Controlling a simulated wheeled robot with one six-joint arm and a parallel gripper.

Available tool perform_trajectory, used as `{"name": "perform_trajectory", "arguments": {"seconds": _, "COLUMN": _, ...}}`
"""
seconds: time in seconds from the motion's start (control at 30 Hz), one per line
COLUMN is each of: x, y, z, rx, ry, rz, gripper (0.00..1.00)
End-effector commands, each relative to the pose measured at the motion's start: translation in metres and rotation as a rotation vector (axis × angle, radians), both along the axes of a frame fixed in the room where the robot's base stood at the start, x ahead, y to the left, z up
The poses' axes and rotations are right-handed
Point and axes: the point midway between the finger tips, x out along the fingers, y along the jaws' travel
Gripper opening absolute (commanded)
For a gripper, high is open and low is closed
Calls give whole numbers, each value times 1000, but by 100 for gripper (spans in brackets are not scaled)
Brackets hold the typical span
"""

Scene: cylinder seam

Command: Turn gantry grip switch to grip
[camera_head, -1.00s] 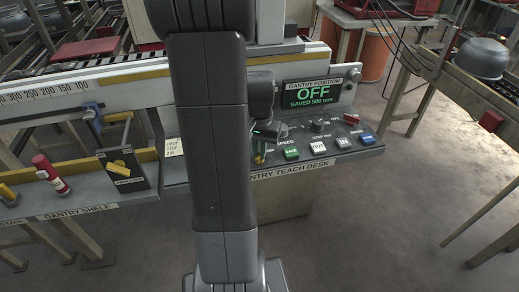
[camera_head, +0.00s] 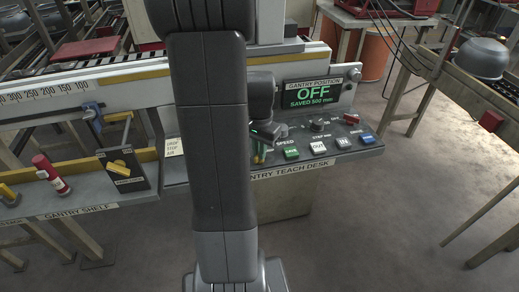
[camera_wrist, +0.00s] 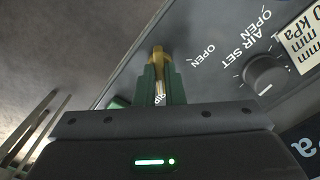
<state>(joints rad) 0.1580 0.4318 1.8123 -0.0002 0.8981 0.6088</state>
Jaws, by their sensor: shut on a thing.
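The gantry grip switch shows in the wrist view as a brass lever (camera_wrist: 158,57) on the grey panel, with the word OPEN to its right and part of a GRIP label between my fingers. My gripper (camera_wrist: 160,78) has its green fingers shut on this lever. In the head view my gripper (camera_head: 260,155) is at the left part of the gantry teach desk (camera_head: 287,171), partly hidden behind my own arm. The switch is mostly hidden there. The display (camera_head: 313,94) above the desk reads OFF and SAVED 500 mm.
In the wrist view a dark AIR SET knob (camera_wrist: 264,72) stands right of the lever. Green SAVE (camera_head: 291,153), white OUT (camera_head: 318,147), IN and blue buttons line the desk, with a red switch (camera_head: 351,119) behind. The gantry shelf (camera_head: 75,212) is at left.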

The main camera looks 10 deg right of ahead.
Motion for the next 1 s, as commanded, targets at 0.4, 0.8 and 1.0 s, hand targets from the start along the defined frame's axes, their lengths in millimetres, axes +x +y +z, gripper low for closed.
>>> {"name": "perform_trajectory", "arguments": {"seconds": 0.4, "x": 0, "y": 0, "z": 0, "rx": 0, "ry": -1, "rz": 0, "gripper": 31}}
{"name": "perform_trajectory", "arguments": {"seconds": 0.8, "x": 1, "y": 0, "z": 58, "rx": -1, "ry": -9, "rz": 0, "gripper": 31}}
{"name": "perform_trajectory", "arguments": {"seconds": 1.0, "x": 1, "y": 0, "z": 102, "rx": -1, "ry": -6, "rz": 0, "gripper": 31}}
